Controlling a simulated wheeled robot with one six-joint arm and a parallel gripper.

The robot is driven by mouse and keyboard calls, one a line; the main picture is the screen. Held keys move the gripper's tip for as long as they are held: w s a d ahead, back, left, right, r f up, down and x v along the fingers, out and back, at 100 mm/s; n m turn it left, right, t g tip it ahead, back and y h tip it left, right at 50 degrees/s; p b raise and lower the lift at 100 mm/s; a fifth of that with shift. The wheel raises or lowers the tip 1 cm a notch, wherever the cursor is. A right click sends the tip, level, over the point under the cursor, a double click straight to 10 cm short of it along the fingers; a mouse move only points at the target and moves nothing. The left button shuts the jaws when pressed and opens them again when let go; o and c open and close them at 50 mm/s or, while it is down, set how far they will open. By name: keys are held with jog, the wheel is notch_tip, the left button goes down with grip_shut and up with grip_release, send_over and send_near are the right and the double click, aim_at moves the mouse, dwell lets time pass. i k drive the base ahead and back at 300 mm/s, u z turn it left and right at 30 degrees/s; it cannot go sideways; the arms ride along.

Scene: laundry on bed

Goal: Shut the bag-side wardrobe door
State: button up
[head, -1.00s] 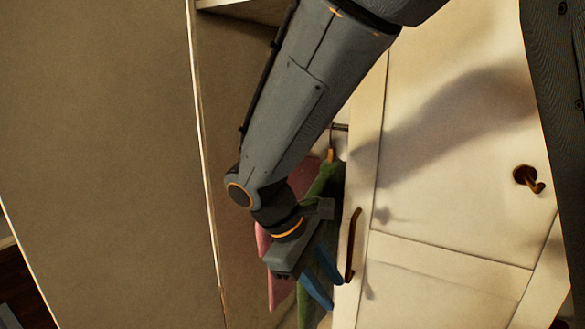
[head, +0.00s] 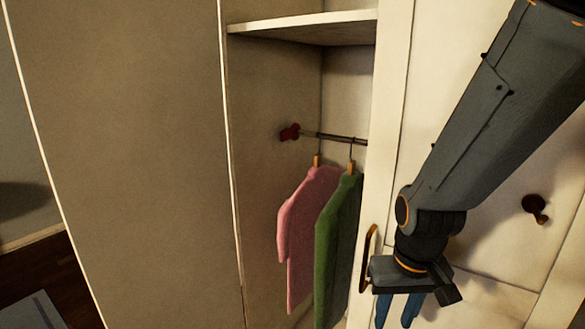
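A wardrobe stands open in the head view, its inside visible in the middle. A pale door (head: 465,150) with an upright brown bar handle (head: 368,258) near its left edge is at the right. A broad grey-brown panel (head: 120,150) fills the left; I cannot tell whether it is the other door or a side wall. No bag shows, so I cannot tell which side is the bag side. My gripper (head: 398,312) points down in front of the pale door, just right of the handle. Its blue fingers are apart with nothing between them. Contact with the handle cannot be judged.
A pink garment (head: 303,235) and a green garment (head: 338,250) hang from a rail (head: 335,137) under a shelf (head: 305,27). A dark hook or knob (head: 535,207) sticks out at the right. Dark floor (head: 35,262) and a grey mat (head: 37,312) show at lower left.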

aim_at(126, 101)
jog(key=u, duration=0.05)
jog(key=k, duration=0.5)
jog(key=u, duration=2.5)
jog(key=i, duration=2.95)
jog(key=z, duration=3.2)
